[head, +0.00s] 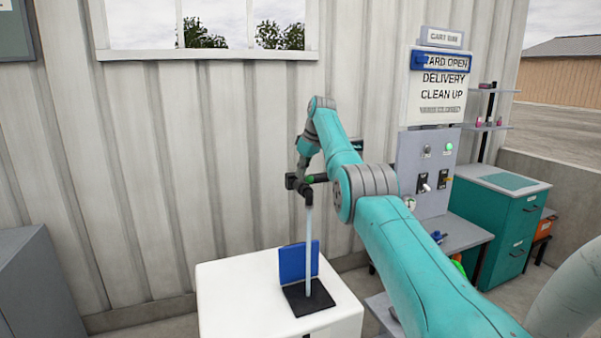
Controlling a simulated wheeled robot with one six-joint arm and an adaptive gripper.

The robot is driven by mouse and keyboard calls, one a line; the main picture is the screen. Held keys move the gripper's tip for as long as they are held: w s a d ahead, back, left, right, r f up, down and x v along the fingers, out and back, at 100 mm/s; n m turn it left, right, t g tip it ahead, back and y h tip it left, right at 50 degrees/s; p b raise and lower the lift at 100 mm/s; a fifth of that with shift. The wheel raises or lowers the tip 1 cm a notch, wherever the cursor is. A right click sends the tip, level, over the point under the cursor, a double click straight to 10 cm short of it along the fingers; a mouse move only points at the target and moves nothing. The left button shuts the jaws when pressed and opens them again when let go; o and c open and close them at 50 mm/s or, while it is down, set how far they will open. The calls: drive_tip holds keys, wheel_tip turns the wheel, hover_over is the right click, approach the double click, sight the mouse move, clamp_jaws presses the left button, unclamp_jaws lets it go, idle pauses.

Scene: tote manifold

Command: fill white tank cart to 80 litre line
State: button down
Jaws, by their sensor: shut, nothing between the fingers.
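A white tank cart (232,297) stands against the corrugated wall, its top showing at the bottom middle. A blue flap (293,262) stands upright on the top, behind a black square plate (318,298). A black pipe fitting with a spout (292,183) sits above it. A pale blue vertical column (308,245), looking like a water stream, runs from the spout down to the black plate. My gripper (303,166) is small and dark at the arm's end, right by the fitting; it is shut and empty. Whether it touches the fitting is unclear. No litre line or level is visible.
A grey panel (408,160) with switches and a green light (448,147) stands right, below a lettered sign board (436,106). Behind are a teal cabinet (505,235) and a shelf (487,127). A grey cabinet (40,285) stands left. My arm hides part of the bench (462,238).

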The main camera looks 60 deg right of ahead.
drive_tip(key=shift+s+d, duration=0.35)
drive_tip(key=shift+s, duration=0.1)
drive_tip(key=shift+s+d, duration=0.2)
idle(0.4)
